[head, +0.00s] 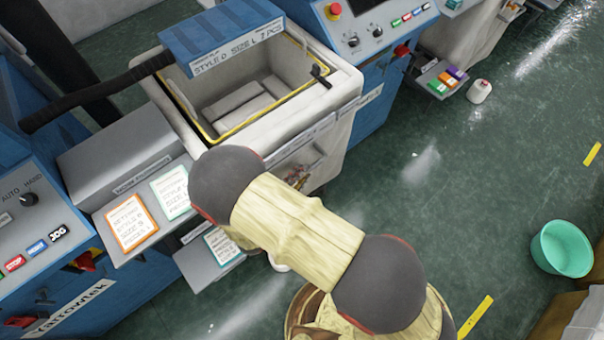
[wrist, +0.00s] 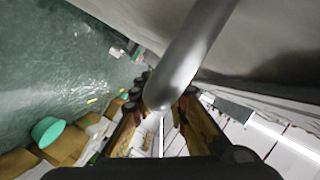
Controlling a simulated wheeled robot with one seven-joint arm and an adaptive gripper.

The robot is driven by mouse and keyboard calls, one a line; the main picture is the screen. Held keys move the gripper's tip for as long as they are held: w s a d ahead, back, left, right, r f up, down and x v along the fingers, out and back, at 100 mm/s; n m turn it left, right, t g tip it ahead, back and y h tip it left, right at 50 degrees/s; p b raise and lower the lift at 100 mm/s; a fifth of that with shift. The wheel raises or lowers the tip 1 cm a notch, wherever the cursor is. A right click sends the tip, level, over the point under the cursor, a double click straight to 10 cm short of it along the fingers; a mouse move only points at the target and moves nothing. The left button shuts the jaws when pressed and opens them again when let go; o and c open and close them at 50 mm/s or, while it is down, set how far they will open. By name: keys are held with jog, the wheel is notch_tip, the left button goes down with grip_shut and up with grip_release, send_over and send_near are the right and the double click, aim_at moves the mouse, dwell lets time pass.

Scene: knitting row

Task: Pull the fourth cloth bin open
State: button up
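A cream cloth bin (head: 345,85) with a yellow inner rim stands open-topped between blue machines in the head view, with folded pieces inside. I cannot tell if it is the fourth one. Its blue panel reads about "STYLE D SIZE L 7 PCS". My arm covers its lower front, and my gripper is hidden in the head view. In the wrist view a thick grey bar (wrist: 196,45), like a handle, runs down from the top, and its lower end lies between the fingers of my gripper (wrist: 166,92). The bar hides the fingertips' inner faces, so contact is unclear.
A shelf with cards (head: 132,222) and a machine panel (head: 30,225) are at left. A green tub (head: 562,248) stands on the floor at right and also shows in the wrist view (wrist: 47,131). A white bottle (head: 479,91) stands farther back. The floor between is mostly clear.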

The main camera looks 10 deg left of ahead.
grip_shut()
jog(key=shift+d, duration=0.1)
dwell(0.5)
